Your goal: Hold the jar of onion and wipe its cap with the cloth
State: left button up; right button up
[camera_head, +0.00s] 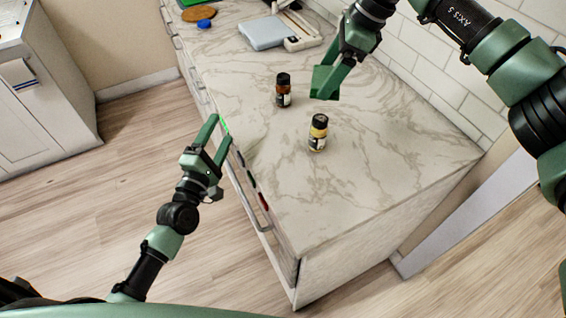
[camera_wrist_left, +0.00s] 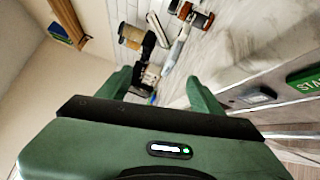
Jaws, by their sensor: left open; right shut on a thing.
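A small jar with a black cap and yellowish contents (camera_head: 318,138) stands upright on the marble counter; a darker brown jar (camera_head: 283,96) with a black cap stands behind it to the left. Their labels are too small to read, so I cannot tell which is onion. My right gripper (camera_head: 335,82) is above the counter, behind and close to the yellowish jar, shut on a green piece that looks like the cloth (camera_head: 324,80). My left gripper (camera_head: 219,133) is open and empty beside the counter's left edge, apart from both jars. Its fingers frame the left wrist view (camera_wrist_left: 160,92).
The marble counter (camera_head: 390,130) is clear around the jars. A grey-white flat device (camera_head: 268,33), a brown round board (camera_head: 198,15) and a blue lid-like object (camera_head: 204,23) lie at the far end. A tiled wall (camera_head: 430,72) borders the right. A white cabinet (camera_head: 45,110) stands left.

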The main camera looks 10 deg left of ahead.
aim_at(314, 136)
pick_arm(q)
jog(key=d+n+h, duration=0.1)
jog(key=d, duration=0.1)
jog(key=s+d+n+h, duration=0.1)
jog(key=d+n, duration=0.1)
jog(key=d, duration=0.1)
jog(key=d+n+g+h, duration=0.1)
jog(key=d, duration=0.1)
jog(key=shift+s+d, duration=0.35)
jog(key=shift+s, duration=0.05)
jog(key=s+d+n+h, duration=0.1)
jog(key=d+n, duration=0.1)
jog(key=d, duration=0.1)
jog(key=s+d+n+g+h, duration=0.1)
jog(key=s+d+n, duration=0.1)
jog(key=d, duration=0.1)
jog(key=s+d+n+g+h, duration=0.1)
jog(key=d+n, duration=0.1)
jog(key=d, duration=0.1)
jog(key=shift+s+d+f+h, duration=0.15)
jog(key=shift+d+h, duration=0.15)
jog(key=shift+h, duration=0.1)
jog(key=shift+d, duration=0.2)
jog(key=x, duration=1.1)
jog(key=shift+w+d+f, duration=0.2)
jog(key=shift+w+d, duration=0.05)
jog(key=shift+w, duration=0.05)
grip_shut()
jog(key=shift+c, duration=0.9)
grip_release()
